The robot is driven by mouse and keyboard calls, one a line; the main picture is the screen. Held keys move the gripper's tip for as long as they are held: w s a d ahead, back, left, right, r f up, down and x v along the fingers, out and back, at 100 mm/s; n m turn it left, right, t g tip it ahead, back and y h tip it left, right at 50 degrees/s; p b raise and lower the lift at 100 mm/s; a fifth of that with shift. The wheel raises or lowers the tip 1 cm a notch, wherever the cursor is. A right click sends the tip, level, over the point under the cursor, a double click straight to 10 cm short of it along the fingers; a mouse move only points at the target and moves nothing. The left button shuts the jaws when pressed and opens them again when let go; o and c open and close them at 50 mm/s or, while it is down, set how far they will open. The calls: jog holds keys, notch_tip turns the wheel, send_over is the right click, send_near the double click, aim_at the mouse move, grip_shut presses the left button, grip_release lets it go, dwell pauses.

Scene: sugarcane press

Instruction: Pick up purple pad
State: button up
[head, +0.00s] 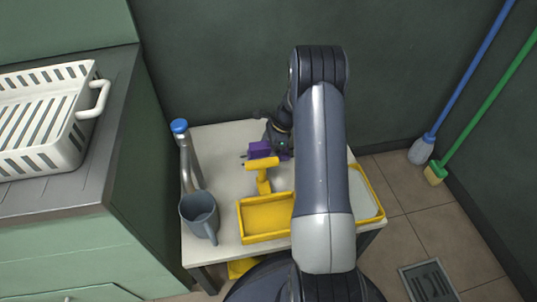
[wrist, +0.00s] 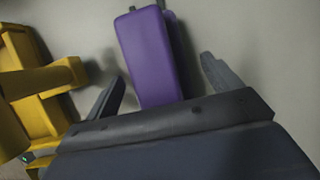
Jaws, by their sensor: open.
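The purple pad (head: 262,149) lies on the small white table (head: 225,160), near its back edge. In the wrist view the purple pad (wrist: 148,58) is a long rounded block, with a darker purple part along its right side. My gripper (wrist: 162,69) is open, one finger on each side of the pad's near end. The left finger looks close to the pad; the right has a wider gap. I cannot tell whether either touches it. In the head view my arm partly hides the gripper.
A yellow T-shaped piece (head: 262,168) stands just in front of the pad, close to my gripper's left. A yellow tray (head: 266,236), a grey-blue mug (head: 199,217) and a blue-capped bottle (head: 186,155) share the table. A green wall stands behind.

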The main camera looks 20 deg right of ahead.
jog(key=shift+w+a+f, duration=0.1)
jog(key=shift+a+f, duration=0.1)
jog(key=shift+f, duration=0.35)
jog(key=shift+c, duration=0.4)
jog(key=c, duration=1)
